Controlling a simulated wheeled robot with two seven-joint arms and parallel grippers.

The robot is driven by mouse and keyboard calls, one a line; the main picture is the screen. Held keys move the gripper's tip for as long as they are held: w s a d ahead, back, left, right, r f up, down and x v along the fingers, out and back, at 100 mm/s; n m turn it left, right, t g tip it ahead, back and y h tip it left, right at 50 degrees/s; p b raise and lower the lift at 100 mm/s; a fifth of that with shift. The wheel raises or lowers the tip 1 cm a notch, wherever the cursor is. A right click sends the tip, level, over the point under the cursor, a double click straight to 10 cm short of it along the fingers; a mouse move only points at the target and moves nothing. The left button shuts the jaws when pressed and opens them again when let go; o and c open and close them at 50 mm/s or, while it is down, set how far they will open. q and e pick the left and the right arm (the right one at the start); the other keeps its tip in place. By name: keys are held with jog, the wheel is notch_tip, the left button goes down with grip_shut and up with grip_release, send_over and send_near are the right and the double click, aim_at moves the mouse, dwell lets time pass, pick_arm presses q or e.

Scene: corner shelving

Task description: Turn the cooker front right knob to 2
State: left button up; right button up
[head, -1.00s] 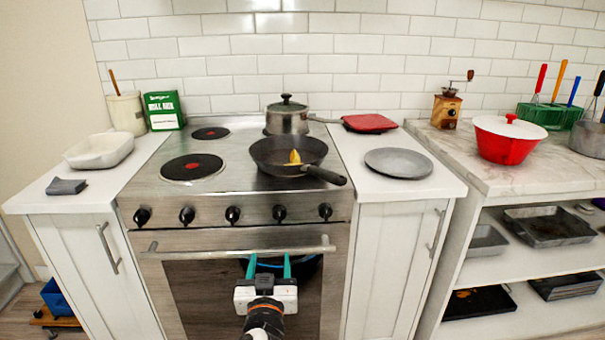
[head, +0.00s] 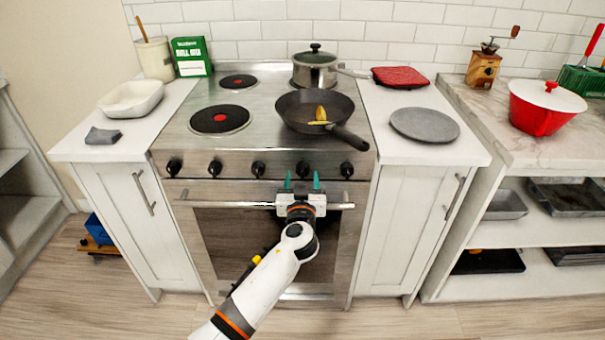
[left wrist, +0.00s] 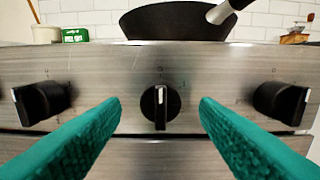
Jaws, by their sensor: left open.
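The cooker (head: 238,172) has a row of several black knobs on its steel front. My left gripper (head: 302,182) is open, with teal fingers pointing at the panel just below the second knob from the right (head: 303,168). In the left wrist view this knob (left wrist: 160,104) is centred between the open fingers, beyond their tips, with its white mark upright. The rightmost knob (head: 346,170) also shows in the left wrist view (left wrist: 284,102), outside the right finger. The dial print is too small to read. My right gripper is out of view.
The oven handle bar (head: 232,204) runs below the knobs, close to my left gripper. A dark frying pan (head: 290,113) stands on the front right burner, its handle (head: 348,137) jutting over the front edge. A lidded pot (head: 315,70) stands behind it.

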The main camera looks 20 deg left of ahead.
pick_arm(q)
jog(key=shift+x, duration=0.9)
jog(key=shift+c, duration=0.3)
jog(key=c, duration=0.9)
jog(key=shift+c, duration=0.2)
